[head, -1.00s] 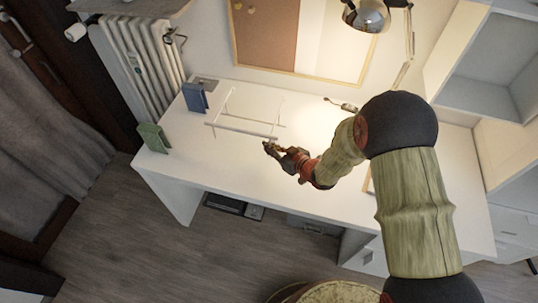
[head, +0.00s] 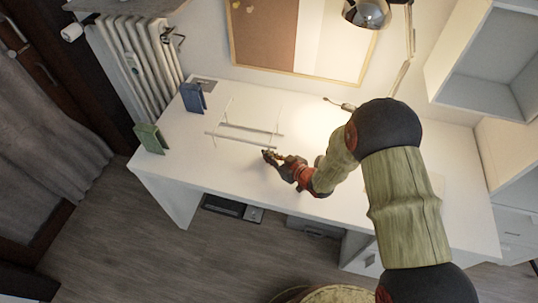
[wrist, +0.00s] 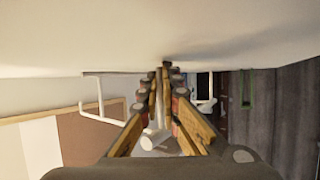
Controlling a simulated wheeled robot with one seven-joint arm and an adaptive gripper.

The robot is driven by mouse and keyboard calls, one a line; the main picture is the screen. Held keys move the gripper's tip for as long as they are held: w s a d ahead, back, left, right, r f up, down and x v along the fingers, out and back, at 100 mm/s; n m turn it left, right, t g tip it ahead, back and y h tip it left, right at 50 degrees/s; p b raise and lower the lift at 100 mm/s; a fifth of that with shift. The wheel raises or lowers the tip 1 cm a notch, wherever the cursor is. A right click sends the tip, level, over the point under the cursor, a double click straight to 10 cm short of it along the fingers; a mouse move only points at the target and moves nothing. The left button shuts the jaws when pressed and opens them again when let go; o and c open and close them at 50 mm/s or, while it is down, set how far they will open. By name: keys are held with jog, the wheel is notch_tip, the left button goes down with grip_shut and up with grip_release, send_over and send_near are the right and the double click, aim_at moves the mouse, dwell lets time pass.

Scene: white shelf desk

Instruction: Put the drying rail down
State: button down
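The drying rail (head: 240,138) is a thin white frame with two long bars and slim posts, over the left middle of the white desk. My gripper (head: 267,154) is at the right part of its front bar. In the wrist view the fingers (wrist: 165,75) are nearly together, and the grip point is largely hidden between them. Parts of the rail show to the left (wrist: 98,112) and right of the fingers, with white posts running toward the desk surface. The rail follows the gripper, so the gripper appears shut on it. I cannot tell whether the rail touches the desk.
A blue object (head: 193,97) and a green object (head: 150,138) stand at the desk's left end. A lamp (head: 367,14) stands at the back right, and a framed cork board (head: 262,35) hangs behind. The desk (head: 190,165) is clear in front of the rail.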

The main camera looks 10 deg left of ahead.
jog(key=c, duration=2)
grip_release()
jog(key=shift+s+f, duration=0.1)
jog(key=shift+f, duration=0.15)
jog(key=shift+c, duration=0.2)
jog(key=shift+r, duration=0.15)
jog(key=p+v, duration=0.2)
jog(key=v, duration=0.3)
jog(key=r+p+v, duration=0.1)
jog(key=p+v, duration=0.1)
jog(key=v, duration=0.4)
jog(key=shift+w+a+r, duration=0.1)
jog(key=shift+w, duration=0.1)
jog(key=shift+s+d+r, duration=0.15)
jog(key=shift+s+d, duration=0.3)
